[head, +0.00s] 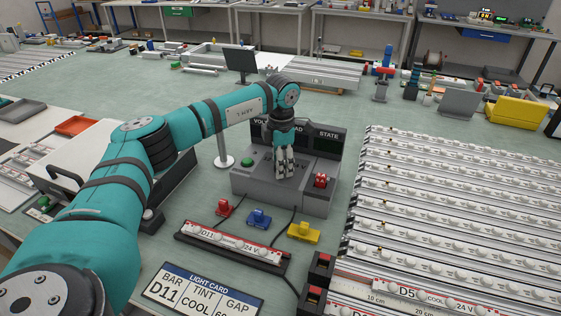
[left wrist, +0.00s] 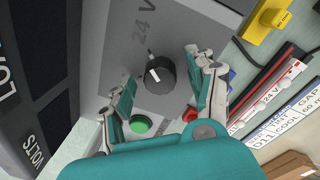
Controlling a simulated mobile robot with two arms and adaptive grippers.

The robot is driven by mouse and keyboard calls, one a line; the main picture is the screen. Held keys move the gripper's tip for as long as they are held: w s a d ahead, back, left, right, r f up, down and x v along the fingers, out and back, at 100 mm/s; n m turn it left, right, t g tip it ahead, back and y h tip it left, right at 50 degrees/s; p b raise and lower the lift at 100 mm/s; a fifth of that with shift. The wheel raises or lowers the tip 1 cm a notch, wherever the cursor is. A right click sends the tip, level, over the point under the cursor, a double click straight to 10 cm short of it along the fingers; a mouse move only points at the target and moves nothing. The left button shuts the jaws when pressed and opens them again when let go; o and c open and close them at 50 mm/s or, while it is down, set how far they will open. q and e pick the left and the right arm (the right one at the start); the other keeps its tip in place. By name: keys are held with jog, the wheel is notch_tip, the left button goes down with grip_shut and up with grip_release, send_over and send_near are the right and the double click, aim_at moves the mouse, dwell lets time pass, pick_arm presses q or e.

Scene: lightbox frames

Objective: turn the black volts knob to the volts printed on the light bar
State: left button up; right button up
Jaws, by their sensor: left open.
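The black volts knob (left wrist: 160,74) with a white pointer mark sits on the grey power box (head: 300,195). "24 V" is printed on the box beyond the knob in the left wrist view; the mark slants toward the upper left, its exact setting unclear. My left gripper (head: 284,168) is open and points down over the box, hiding the knob in the head view. In the left wrist view its fingers (left wrist: 158,84) stand apart on either side of the knob; contact cannot be told. The light bar (head: 225,243) lies in front of the box and reads D11 and 24 V.
A light card (head: 203,289) reads D11, COOL. Long bars fill the right.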

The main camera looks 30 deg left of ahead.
pick_arm(q)
notch_tip(320, 180, up, 12)
jog(key=shift+s+d, duration=0.2)
jog(key=shift+d, duration=0.05)
dwell(0.6)
